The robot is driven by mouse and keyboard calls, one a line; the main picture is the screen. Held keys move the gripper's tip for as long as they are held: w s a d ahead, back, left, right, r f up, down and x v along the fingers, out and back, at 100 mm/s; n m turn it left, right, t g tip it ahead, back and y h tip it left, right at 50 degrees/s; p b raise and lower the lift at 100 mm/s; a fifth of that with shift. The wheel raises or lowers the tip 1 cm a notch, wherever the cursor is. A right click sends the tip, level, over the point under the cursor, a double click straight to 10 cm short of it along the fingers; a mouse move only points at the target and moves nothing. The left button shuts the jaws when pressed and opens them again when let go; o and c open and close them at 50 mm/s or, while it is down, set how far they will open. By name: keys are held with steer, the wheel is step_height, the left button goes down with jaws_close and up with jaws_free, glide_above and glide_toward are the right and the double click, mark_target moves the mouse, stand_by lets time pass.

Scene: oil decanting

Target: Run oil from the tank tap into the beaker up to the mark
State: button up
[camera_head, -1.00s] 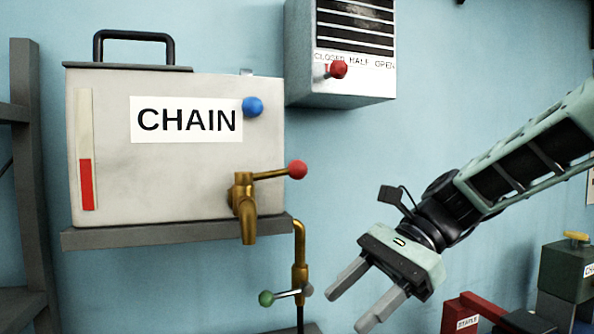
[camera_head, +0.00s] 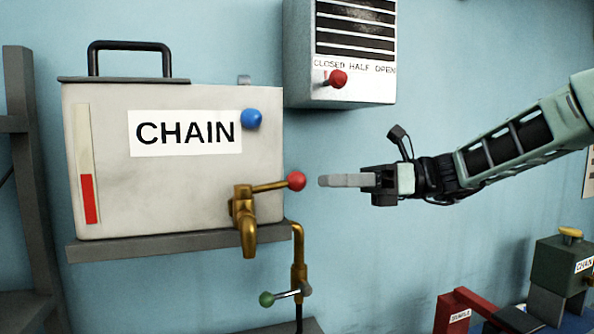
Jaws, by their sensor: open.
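The oil tank (camera_head: 170,195), a light grey box labelled CHAIN, stands on a wall shelf. Its brass tap (camera_head: 245,215) is at the lower right front, with the spout pointing down. The tap's lever (camera_head: 270,187) sticks out to the right and ends in a red ball knob (camera_head: 296,181). My gripper (camera_head: 322,181) is open and empty, level with the red knob and just right of it in the picture. It is seen edge-on, so its two fingers overlap. I cannot tell the gap in depth. No beaker is in view.
A vent box (camera_head: 355,55) with a red knob hangs above right. A blue knob (camera_head: 251,119) is on the tank's upper right. A pipe with a green-knobbed valve (camera_head: 267,299) stands below the shelf (camera_head: 150,247). Red (camera_head: 462,300) and green (camera_head: 562,262) containers sit lower right.

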mark_target(296, 182)
steer(key=a, duration=0.2)
steer(key=a+p, duration=0.1)
steer(key=a, duration=0.1)
steer(key=s+a+p, duration=0.1)
steer(key=a, duration=0.2)
steer(key=shift+s, duration=0.1)
jaws_close()
